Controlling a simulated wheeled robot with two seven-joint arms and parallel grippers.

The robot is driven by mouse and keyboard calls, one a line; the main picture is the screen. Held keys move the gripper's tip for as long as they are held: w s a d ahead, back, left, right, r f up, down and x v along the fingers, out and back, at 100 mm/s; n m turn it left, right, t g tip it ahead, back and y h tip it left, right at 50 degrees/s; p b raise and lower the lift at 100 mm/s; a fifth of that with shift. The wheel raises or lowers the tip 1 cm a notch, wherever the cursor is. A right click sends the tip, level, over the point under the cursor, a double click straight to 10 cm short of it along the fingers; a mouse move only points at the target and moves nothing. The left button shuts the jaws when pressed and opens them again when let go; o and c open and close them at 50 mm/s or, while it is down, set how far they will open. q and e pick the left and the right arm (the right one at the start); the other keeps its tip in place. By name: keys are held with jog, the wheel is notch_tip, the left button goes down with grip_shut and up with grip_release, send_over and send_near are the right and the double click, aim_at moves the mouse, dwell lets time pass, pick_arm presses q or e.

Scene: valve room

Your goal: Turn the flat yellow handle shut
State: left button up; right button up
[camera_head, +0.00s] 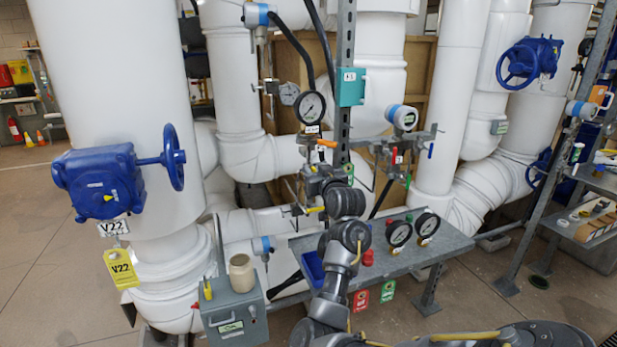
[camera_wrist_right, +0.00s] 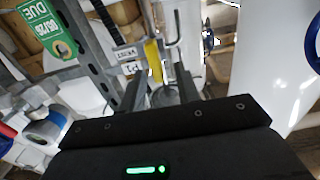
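The flat yellow handle (camera_wrist_right: 153,60) shows in the right wrist view as an upright yellow strip just beyond my fingertips. In the head view a small yellow piece (camera_head: 315,210) sticks out beside my wrist; it looks like the same handle, mostly hidden by my arm. My right gripper (camera_wrist_right: 160,82) is open, with its two dark fingers apart. The handle lies roughly in line with the gap between them; I cannot tell whether either finger touches it. In the head view the right gripper (camera_head: 320,181) is at the pipework by the grey post. My left gripper is not in view.
A pressure gauge (camera_head: 311,107) and an orange handle (camera_head: 326,143) sit above the gripper. A teal box (camera_head: 350,87) is on the post. A grey bench (camera_head: 385,262) with two gauges stands right of my arm. White pipes surround the area. Floor at left is clear.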

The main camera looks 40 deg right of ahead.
jog(key=shift+x, duration=0.9)
jog(key=c, duration=0.5)
jog(key=o, duration=0.5)
